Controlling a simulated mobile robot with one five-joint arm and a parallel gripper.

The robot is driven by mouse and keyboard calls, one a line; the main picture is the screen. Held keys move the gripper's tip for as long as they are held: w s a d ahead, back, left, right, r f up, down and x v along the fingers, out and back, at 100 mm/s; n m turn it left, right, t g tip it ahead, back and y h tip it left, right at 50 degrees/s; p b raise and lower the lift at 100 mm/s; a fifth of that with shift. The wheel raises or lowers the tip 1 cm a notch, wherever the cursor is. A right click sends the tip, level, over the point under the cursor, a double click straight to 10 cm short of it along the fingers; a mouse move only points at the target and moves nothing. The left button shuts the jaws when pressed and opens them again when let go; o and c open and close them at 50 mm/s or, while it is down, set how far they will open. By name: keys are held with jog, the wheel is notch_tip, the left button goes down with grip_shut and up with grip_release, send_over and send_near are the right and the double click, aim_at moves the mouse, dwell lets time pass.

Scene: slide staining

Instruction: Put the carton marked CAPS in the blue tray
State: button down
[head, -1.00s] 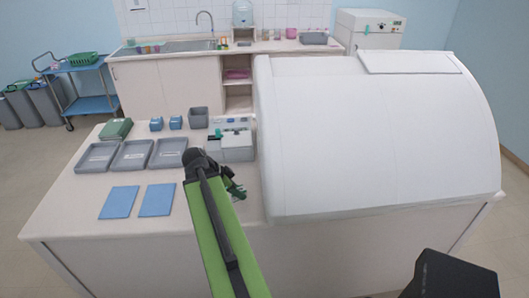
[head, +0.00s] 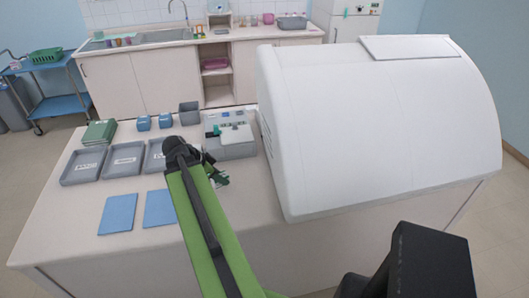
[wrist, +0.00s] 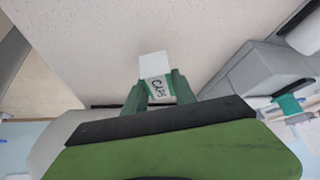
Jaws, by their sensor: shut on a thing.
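The carton marked CAPS (wrist: 153,66) is a small white box with dark lettering, held between the green fingers of my gripper (wrist: 158,90) in the wrist view. A pale, speckled surface lies behind it. In the head view my gripper (head: 217,174) is over the table, right of the flat blue pieces, and the carton cannot be made out there. Two flat blue rectangles, one at the left (head: 118,214) and one partly behind my arm (head: 159,208), lie near the table's front; I cannot tell whether either is a tray.
Labelled grey trays (head: 83,167) stand in a row behind the blue pieces. Green boxes (head: 100,132), small blue boxes (head: 144,123), a grey bin (head: 189,113) and a grey device (head: 231,147) stand behind. A large white hood (head: 380,120) fills the table's right.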

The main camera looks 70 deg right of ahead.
send_near(262, 170)
jog(key=shift+s+d+f, duration=0.25)
jog(key=shift+d+f, duration=0.05)
jog(key=shift+d, duration=0.15)
jog(key=shift+s+d+f, duration=0.3)
jog(key=shift+d+f, duration=0.05)
jog(key=shift+d, duration=0.1)
jog(key=b+x, duration=0.3)
jog(key=shift+a+f, duration=0.15)
jog(key=shift+f, duration=0.3)
jog(key=shift+w+f+b, duration=0.1)
jog(key=shift+f+b, duration=0.2)
jog(key=shift+b, duration=0.2)
jog(key=shift+r, duration=0.25)
jog(key=shift+f, duration=0.2)
jog(key=c, duration=1)
grip_release()
jog(key=shift+r, duration=0.1)
